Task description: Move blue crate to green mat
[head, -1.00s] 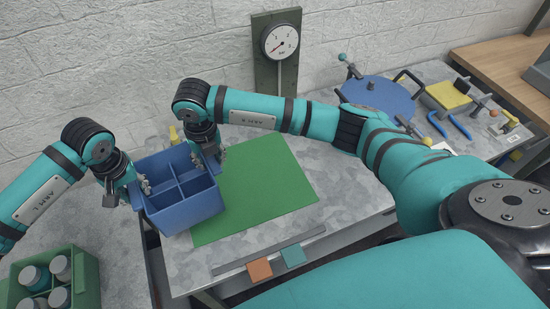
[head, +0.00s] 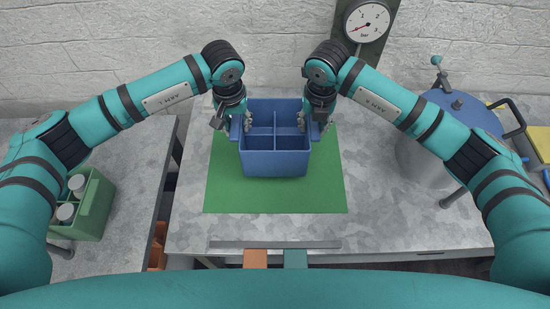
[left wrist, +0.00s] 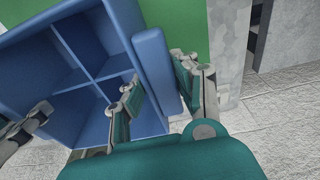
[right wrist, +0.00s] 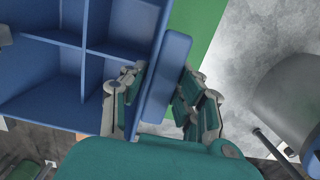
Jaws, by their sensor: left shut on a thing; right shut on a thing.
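The blue crate (head: 275,164) is empty, with dividers inside, and appears upright over the green mat (head: 322,193). I cannot tell whether its base touches the mat. My left gripper (head: 238,130) is shut on the crate's left side wall; the left wrist view shows its fingers on either side of the blue rim (left wrist: 152,75). My right gripper (head: 313,125) is shut on the right side wall, and its fingers straddle the rim (right wrist: 166,78) in the right wrist view. The mat shows on the crate's left, right and front.
A green crate (head: 97,207) with grey-capped bottles stands on a separate table at left. A round vessel with a blue lid (head: 455,112) stands right of the mat. A gauge (head: 367,22) is behind. Orange (head: 256,258) and teal (head: 295,258) tabs are at the front edge.

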